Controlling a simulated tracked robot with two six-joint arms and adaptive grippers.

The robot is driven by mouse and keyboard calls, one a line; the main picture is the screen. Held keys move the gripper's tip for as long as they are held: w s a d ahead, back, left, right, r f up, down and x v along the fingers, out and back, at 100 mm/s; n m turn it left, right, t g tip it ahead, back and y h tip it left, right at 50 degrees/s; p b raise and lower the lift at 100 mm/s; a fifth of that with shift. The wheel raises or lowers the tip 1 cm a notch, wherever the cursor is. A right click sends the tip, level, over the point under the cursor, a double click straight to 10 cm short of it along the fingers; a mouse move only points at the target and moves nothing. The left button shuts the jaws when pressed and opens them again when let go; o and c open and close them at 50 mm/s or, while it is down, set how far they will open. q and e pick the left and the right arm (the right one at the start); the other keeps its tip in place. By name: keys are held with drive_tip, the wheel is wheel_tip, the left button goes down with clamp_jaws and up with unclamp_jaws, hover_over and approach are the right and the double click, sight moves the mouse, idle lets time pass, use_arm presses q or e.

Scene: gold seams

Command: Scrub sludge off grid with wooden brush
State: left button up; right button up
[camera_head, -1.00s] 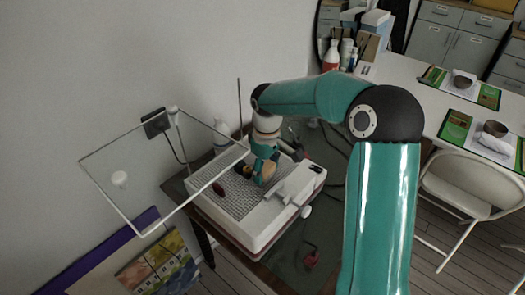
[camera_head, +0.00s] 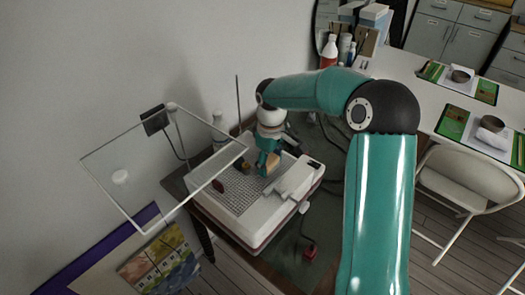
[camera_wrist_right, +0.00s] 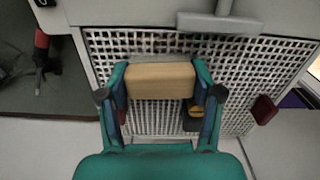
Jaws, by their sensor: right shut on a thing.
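The grid (camera_head: 238,192) is a pale perforated plate set in the top of a white machine, and it fills much of the right wrist view (camera_wrist_right: 240,75). My right gripper (camera_head: 268,163) is over the grid's right-rear part. It is shut on the wooden brush (camera_wrist_right: 160,80), a light wood block lying crosswise between its fingers. Pale bristles show faintly along the block's far edge; whether they touch the grid I cannot tell. I cannot make out sludge clearly on the grid. My left gripper is not in view.
A dark red oval piece (camera_head: 218,186) lies on the grid, and a small dark pot with a yellowish top (camera_head: 243,167) stands near the brush. A clear panel (camera_head: 160,165) hangs over the left side. A white bottle (camera_head: 220,130) stands behind.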

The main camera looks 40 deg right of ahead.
drive_tip(key=a, duration=0.3)
drive_tip(key=shift+s+a+f+b, duration=0.1)
drive_tip(key=shift+s+a+b, duration=0.1)
drive_tip(key=shift+b, duration=0.15)
drive_tip(key=shift+a+r, duration=0.2)
drive_tip(key=shift+r, duration=0.05)
wheel_tip(320, 180, up, 3)
drive_tip(key=shift+f+p, duration=0.2)
drive_tip(key=shift+p, duration=0.75)
wheel_tip(320, 180, up, 5)
drive_tip(key=p, duration=0.4)
drive_tip(key=shift+r, duration=0.1)
